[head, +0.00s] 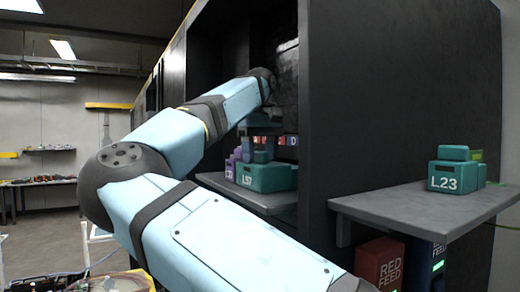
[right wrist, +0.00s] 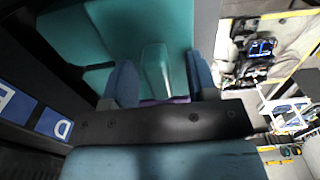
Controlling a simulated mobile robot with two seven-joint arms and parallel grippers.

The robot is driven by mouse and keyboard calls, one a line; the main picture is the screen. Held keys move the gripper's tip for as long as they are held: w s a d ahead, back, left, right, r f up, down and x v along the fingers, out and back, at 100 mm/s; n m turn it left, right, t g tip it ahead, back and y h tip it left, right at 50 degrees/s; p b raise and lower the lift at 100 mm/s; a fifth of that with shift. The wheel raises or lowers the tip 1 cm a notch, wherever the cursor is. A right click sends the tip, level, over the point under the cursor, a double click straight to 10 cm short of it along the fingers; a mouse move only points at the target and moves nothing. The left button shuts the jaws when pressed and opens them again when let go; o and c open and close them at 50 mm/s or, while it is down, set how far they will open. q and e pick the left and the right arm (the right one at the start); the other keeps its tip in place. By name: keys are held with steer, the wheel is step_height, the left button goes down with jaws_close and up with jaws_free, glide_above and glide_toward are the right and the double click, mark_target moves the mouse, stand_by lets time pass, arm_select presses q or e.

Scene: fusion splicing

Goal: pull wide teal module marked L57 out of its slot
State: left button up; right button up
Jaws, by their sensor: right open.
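The wide teal module marked L57 (head: 268,180) sits on a grey shelf inside the dark cabinet in the head view. Its teal body (right wrist: 115,35) fills the upper part of the right wrist view, with a raised teal grip (right wrist: 155,70). My right gripper (head: 260,154) is above the module, with its arm reaching in from the lower right. In the right wrist view its two blue fingers (right wrist: 161,85) are open, one on each side of the raised grip, with gaps showing. My left gripper is not in view.
A purple module (head: 229,170) stands left of L57. A teal module marked L23 (head: 455,178) sits on a grey side shelf (head: 385,207) at right. Below it are a red box marked RED FEED (head: 380,262) and a blue box (head: 424,265). The cabinet's side panel (head: 400,90) borders the opening.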

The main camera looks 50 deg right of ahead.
steer(key=shift+r, duration=0.6)
step_height(320, 180, up, 13)
steer(key=shift+f, duration=0.2)
stand_by(0.4)
